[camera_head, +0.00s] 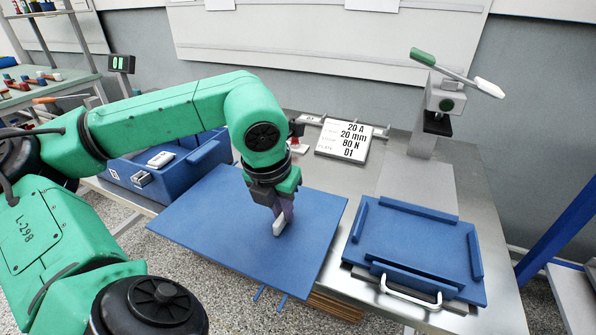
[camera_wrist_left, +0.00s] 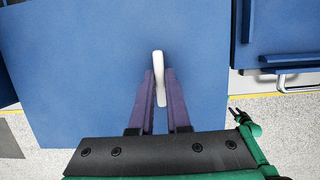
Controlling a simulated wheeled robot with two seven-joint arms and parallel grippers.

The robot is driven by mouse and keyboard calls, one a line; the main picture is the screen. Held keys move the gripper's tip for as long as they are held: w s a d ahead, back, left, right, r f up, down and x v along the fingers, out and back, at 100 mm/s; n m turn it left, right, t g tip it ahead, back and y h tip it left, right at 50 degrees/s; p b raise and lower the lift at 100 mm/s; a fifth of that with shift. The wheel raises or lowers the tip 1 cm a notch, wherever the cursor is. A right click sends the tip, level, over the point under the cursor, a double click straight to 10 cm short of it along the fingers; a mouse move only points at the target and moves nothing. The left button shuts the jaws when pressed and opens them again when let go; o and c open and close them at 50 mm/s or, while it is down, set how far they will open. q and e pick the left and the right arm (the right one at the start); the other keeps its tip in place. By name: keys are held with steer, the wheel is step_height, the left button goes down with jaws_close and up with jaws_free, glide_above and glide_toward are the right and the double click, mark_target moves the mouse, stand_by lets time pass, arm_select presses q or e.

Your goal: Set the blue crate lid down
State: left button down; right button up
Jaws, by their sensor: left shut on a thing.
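The blue crate lid (camera_head: 215,225) is a flat blue panel in the middle of the head view, right of the blue crate (camera_head: 205,160). My left gripper (camera_head: 282,217) is shut on the lid's white handle (camera_head: 278,228). In the left wrist view the purple fingers (camera_wrist_left: 160,95) are on either side of the handle (camera_wrist_left: 159,68), and the lid (camera_wrist_left: 90,60) fills much of the picture. The lid overlaps the crate's front corner in the head view; I cannot tell whether it touches anything beneath. My right gripper (camera_wrist_left: 238,117) shows small in the wrist view; its jaws are unclear.
A blue tray (camera_head: 415,240) with raised strips and a pale front handle lies on the metal table at right. Behind it stands a device with a green-and-white lever (camera_head: 455,72). A sign (camera_head: 343,140) stands at the back.

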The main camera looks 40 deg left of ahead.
arm_select(q)
steer(key=w+a+p, duration=0.1)
steer(key=w, duration=0.3)
steer(key=w+a+p, duration=0.1)
steer(key=w+p, duration=0.1)
steer(key=w, duration=0.2)
steer(key=w+a+p, duration=0.2)
steer(key=w, duration=0.2)
steer(key=shift+w+a+r, duration=0.1)
steer(key=shift+w+r, duration=0.05)
step_height(320, 180, down, 4)
steer(key=shift+r, duration=0.25)
steer(key=shift+f, duration=0.35)
steer(key=c, duration=0.9)
jaws_free()
